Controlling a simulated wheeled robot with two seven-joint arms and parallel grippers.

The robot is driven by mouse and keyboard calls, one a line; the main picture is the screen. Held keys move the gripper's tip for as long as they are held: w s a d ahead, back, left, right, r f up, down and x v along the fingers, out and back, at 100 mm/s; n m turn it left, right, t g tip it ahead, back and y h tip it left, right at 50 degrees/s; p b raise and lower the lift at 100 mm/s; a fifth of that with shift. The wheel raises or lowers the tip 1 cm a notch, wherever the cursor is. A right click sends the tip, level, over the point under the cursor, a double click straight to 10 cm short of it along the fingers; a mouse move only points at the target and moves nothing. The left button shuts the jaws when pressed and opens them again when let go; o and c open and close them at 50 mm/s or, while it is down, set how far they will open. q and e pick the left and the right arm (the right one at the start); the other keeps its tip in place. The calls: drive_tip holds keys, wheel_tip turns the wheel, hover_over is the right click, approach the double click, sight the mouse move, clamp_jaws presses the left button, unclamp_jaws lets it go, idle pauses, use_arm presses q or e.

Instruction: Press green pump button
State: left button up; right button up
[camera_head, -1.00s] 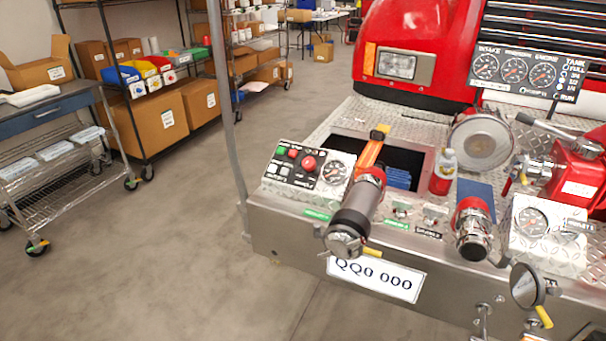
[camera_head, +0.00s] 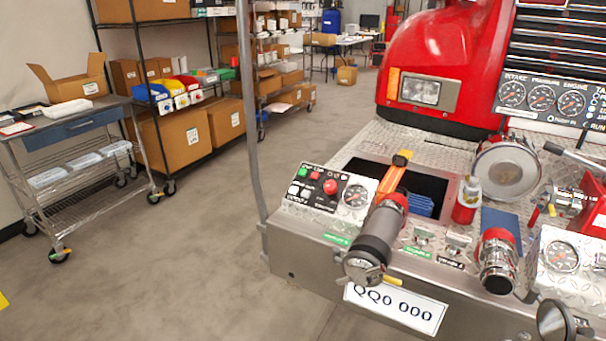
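Nothing covers the green button. Neither of my grippers shows in the head view.
A black and grey nozzle (camera_head: 373,247) juts over the bumper right of the panel. A thin grey pole (camera_head: 251,120) rises left of it. A metal cart (camera_head: 80,165) and shelves with boxes (camera_head: 185,138) stand at left. Floor between is clear.

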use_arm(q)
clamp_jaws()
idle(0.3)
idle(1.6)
